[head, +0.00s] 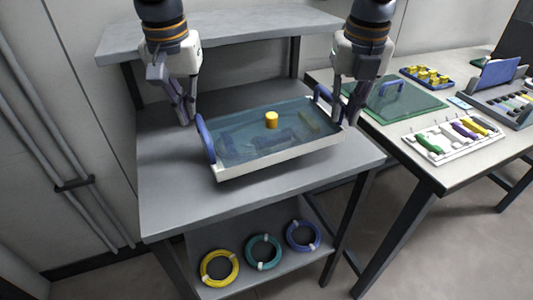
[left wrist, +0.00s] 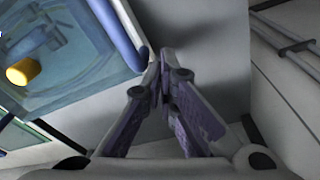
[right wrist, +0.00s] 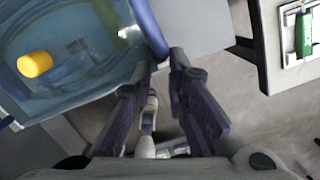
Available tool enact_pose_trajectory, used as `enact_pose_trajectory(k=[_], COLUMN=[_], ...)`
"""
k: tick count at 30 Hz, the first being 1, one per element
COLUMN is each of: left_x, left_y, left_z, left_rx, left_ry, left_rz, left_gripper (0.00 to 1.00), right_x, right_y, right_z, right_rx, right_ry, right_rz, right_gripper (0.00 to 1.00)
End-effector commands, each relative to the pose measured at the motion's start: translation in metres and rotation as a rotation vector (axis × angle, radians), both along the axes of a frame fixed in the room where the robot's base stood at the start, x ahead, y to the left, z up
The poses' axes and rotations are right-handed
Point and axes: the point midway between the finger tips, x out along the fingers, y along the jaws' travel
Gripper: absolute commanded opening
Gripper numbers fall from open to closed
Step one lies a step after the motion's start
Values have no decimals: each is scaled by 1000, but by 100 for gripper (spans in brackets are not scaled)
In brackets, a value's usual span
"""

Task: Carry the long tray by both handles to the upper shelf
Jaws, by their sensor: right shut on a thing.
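The long tray (head: 280,162) has white walls, a blue see-through inside and a blue handle at each end. It is over the grey bench top; I cannot tell whether it touches. A yellow cylinder (head: 271,120) stands inside. My left gripper (head: 187,118) is beside the left handle (head: 206,142), its fingertips together with nothing seen between them; in the left wrist view (left wrist: 168,65) they are just off the handle's end. My right gripper (head: 350,118) is shut on the right handle (head: 324,97), seen between its fingers in the right wrist view (right wrist: 165,62). The upper shelf (head: 225,35) is empty.
A lower shelf (head: 290,272) holds yellow, green and blue coils. A second table (head: 440,170) at the right bears a green mat (head: 400,106), a white tray of tools (head: 435,147) and yellow parts. The bench top (head: 175,205) is clear left of the tray.

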Motion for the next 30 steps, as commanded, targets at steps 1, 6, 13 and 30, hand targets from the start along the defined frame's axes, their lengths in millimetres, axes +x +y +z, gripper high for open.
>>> enact_pose_trajectory(k=[1,6,13,30], left_x=[0,0,-4,6], left_y=[-6,-6,-6,-6], left_z=[3,3,-2,-21], left_rx=[-12,-12,-10,-13], left_ry=[-5,-6,-5,-8], left_rz=[-4,-4,-4,-3], left_gripper=[0,0,0,0], right_x=[-1,-1,-5,5], right_y=[6,6,6,6], right_z=[3,3,-2,-20], right_rx=[12,12,11,12], right_ry=[-4,-5,-3,-6], right_rz=[8,8,8,6], right_gripper=[0,0,0,0])
